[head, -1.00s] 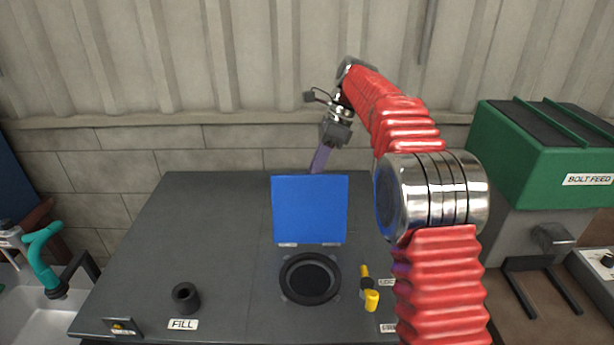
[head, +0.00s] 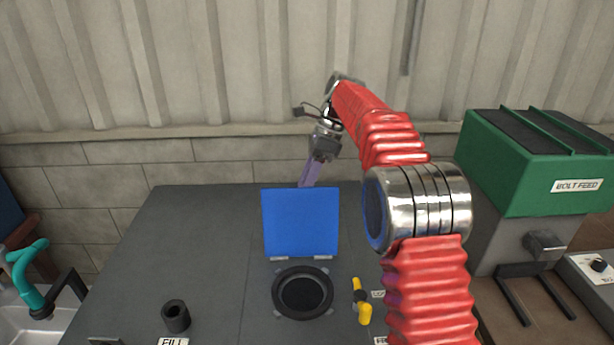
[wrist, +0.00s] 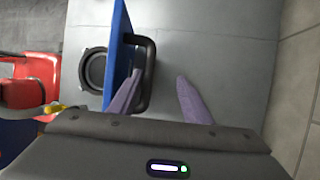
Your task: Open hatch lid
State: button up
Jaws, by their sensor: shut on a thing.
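The blue hatch lid (head: 301,222) stands about upright at the back of the round black opening (head: 303,293), which is uncovered. In the wrist view the lid (wrist: 119,50) shows nearly edge-on, with a black handle (wrist: 150,75) on its far face. My gripper (head: 308,180) is behind the lid, its purple fingers partly hidden by it. In the wrist view my gripper (wrist: 160,78) has one finger inside the handle loop and the other outside. It is shut on the handle, though the contact is not clear.
A yellow valve handle (head: 361,301) stands right of the opening, and a black filler pipe (head: 176,316) stands at left. A green bolt feed bin (head: 540,180) is at right. A teal tap (head: 27,270) is over a sink at far left. The grey top's back left is clear.

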jog(key=v, duration=0.7)
jog(key=shift+r, duration=0.15)
jog(key=shift+r, duration=0.1)
dwell(0.5)
